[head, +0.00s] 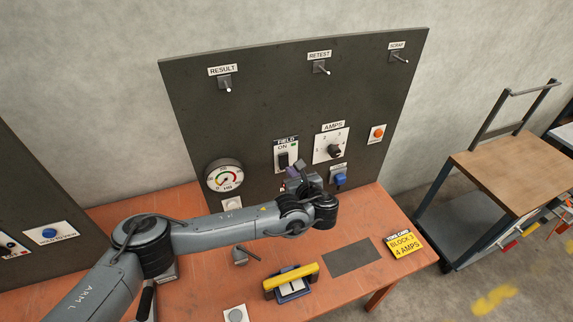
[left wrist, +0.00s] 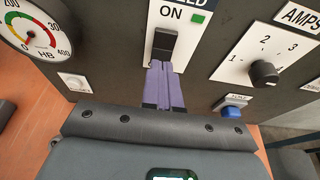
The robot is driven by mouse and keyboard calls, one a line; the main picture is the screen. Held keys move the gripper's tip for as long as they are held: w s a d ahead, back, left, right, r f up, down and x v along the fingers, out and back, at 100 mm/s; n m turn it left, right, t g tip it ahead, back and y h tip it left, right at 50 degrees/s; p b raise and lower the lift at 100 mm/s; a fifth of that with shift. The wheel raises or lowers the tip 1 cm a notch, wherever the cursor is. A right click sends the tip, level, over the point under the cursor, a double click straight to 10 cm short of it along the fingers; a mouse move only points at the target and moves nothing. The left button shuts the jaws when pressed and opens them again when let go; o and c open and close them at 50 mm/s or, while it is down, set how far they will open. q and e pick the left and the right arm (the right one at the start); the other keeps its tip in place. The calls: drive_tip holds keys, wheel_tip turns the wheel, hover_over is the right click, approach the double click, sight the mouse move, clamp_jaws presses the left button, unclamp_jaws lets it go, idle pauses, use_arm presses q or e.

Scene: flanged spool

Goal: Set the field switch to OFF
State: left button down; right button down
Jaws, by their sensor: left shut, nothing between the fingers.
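The field switch (head: 283,159) is a black rocker on a white plate on the dark upright panel, under the label FIELD with ON above it. It also shows in the left wrist view (left wrist: 164,43), with a green square to its right. My left gripper (left wrist: 165,68) is shut and empty. Its purple fingertips are at the lower end of the black rocker; I cannot tell whether they touch. In the head view the left gripper (head: 294,171) is just below and right of the switch. The lower part of the plate is hidden behind the fingers. The right gripper is not in view.
Right of the switch are the AMPS knob (head: 334,151), a blue part (head: 340,180) and an orange button (head: 378,133). A round gauge (head: 225,176) is to the left. A yellow-handled block (head: 291,283) and a yellow card (head: 403,245) lie on the orange table (head: 205,299).

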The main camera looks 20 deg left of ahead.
use_arm(q)
drive_tip(key=v, duration=0.9)
